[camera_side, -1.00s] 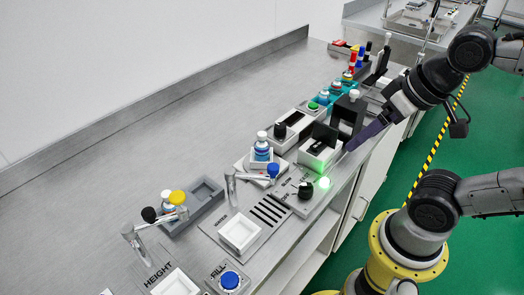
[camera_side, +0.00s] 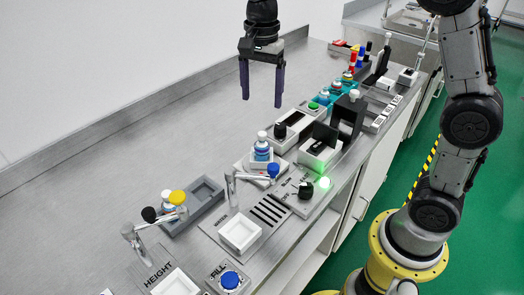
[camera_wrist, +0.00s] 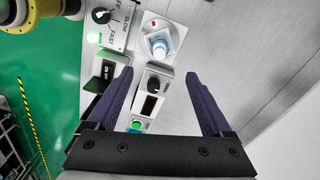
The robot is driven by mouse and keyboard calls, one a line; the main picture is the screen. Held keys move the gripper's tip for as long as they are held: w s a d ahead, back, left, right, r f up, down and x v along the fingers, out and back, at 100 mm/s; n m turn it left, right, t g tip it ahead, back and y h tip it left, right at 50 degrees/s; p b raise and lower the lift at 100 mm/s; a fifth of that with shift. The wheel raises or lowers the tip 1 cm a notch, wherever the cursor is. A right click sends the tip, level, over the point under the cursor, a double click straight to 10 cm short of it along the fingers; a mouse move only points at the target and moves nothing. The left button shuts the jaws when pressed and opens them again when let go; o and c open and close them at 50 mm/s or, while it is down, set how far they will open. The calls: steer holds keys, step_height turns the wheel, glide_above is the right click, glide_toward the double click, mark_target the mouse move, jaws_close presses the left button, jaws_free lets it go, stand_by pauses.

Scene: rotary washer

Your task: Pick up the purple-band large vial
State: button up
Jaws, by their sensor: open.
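My gripper (camera_side: 262,102) is open and empty, pointing down well above the bench in the side view. Its two purple fingers also frame the wrist view (camera_wrist: 158,75). A large vial with a white cap and blue-looking band (camera_side: 262,150) stands upright on a white pad, below my gripper in the side view. The wrist view shows it from above (camera_wrist: 158,46), just beyond the gap between the fingertips. I cannot make out a clearly purple band on any vial. Smaller-looking vials stand in teal holders (camera_side: 336,88) farther back and beside a grey tray (camera_side: 206,190).
A black-knobbed device (camera_side: 286,133) and a white box with raised black lid (camera_side: 319,148) stand close to the pad. A metal tap (camera_side: 233,182) and blue-topped part (camera_side: 273,170) are in front. The left bench surface (camera_side: 130,140) is clear.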

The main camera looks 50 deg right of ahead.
mark_target(262, 133)
step_height(262, 133, down, 14)
steer(key=shift+d+r, duration=0.1)
stand_by(0.5)
jaws_close()
stand_by(0.4)
